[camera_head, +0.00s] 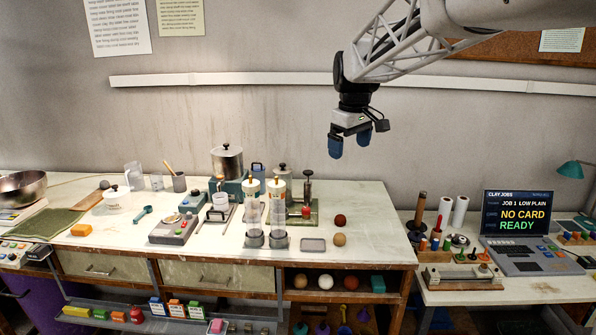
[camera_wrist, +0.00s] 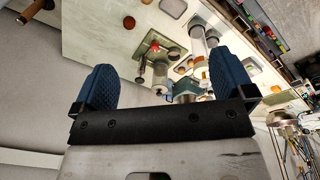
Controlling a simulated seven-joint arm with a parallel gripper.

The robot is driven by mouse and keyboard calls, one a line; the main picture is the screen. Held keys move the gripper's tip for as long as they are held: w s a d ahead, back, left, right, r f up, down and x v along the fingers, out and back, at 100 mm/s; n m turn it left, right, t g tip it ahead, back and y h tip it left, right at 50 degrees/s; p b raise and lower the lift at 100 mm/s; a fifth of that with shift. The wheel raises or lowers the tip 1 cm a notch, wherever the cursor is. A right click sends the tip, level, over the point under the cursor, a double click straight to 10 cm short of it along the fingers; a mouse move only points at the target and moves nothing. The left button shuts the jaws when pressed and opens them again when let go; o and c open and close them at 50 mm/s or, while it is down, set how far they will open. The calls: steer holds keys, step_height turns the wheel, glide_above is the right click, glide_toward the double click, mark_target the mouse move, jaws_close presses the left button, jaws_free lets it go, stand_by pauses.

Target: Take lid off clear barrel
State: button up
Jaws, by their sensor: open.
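Two tall clear barrels stand side by side near the front of the main table, a left one (camera_head: 253,215) and a right one (camera_head: 278,214). I cannot tell from the picture which one the task means. My gripper (camera_head: 350,141) is open and empty, high above the table's back right part, up and to the right of the barrels. Its two blue fingers also show wide apart in the wrist view (camera_wrist: 164,72).
Two balls (camera_head: 340,221) lie to the right. The table's right end is clear. A screen (camera_head: 518,212) stands on the side table.

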steer(key=w+a+n, duration=0.2)
steer(key=w+a, duration=0.2)
steer(key=w, duration=0.6)
steer(key=n+g, duration=0.1)
steer(key=n, duration=0.6)
glide_above(281, 164)
steer(key=f, duration=1.2)
steer(key=shift+s+d+f, duration=0.15)
steer(key=shift+s+d, duration=0.1)
steer(key=shift+d, duration=0.15)
steer(key=shift+w+a+f, duration=0.4)
steer(key=shift+f, duration=1.35)
steer(key=shift+f, duration=2.55)
